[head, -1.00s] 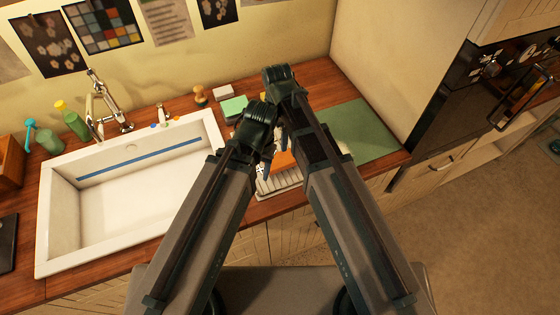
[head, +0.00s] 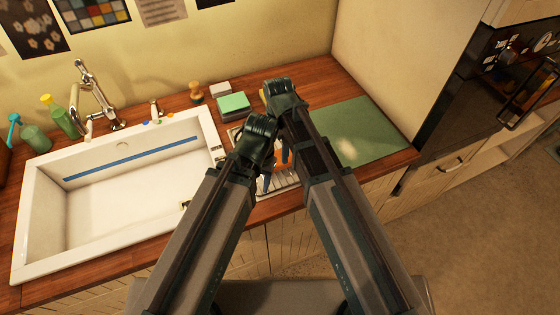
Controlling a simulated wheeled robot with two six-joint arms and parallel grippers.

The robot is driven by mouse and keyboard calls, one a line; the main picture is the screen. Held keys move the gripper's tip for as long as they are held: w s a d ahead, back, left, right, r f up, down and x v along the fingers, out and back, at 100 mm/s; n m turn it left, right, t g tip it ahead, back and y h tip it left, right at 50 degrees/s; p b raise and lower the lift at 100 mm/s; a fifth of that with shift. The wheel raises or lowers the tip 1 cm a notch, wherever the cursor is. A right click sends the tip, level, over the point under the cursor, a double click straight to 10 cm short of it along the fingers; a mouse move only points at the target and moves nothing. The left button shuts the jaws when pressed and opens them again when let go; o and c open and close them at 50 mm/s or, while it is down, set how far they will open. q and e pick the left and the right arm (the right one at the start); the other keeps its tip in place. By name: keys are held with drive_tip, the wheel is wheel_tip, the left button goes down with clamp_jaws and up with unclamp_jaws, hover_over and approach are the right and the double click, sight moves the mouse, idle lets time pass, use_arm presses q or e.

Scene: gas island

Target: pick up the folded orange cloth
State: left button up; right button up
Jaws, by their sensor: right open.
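A small patch of the orange cloth (head: 279,160) shows between my two forearms in the head view. It lies over the metal drainer right of the sink, and most of it is hidden by my arms. My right gripper (head: 284,154) points down close to the cloth, with a blue fingertip showing; it is open. I cannot tell whether it touches the cloth. My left gripper (head: 267,182) hangs just left of the cloth over the drainer, mostly hidden behind its own wrist, so its jaw opening cannot be seen.
The white sink (head: 110,200) is on the left, with a tap (head: 95,95) behind it. A green sponge (head: 233,104) sits behind the ribbed drainer (head: 285,180). A green mat (head: 365,130) lies clear on the right, beside the wall. Bottles stand at the far left.

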sight(280, 157)
use_arm(q)
wheel_tip(280, 157, down, 4)
drive_tip(key=b, duration=0.3)
drive_tip(key=shift+f+b, duration=0.2)
drive_tip(key=shift+b, duration=0.15)
use_arm(e)
drive_tip(key=f, duration=0.4)
drive_tip(key=shift+d+f, duration=0.25)
use_arm(q)
drive_tip(key=shift+r, duration=0.1)
use_arm(e)
drive_tip(key=shift+r, duration=0.1)
drive_tip(key=c, duration=1.2)
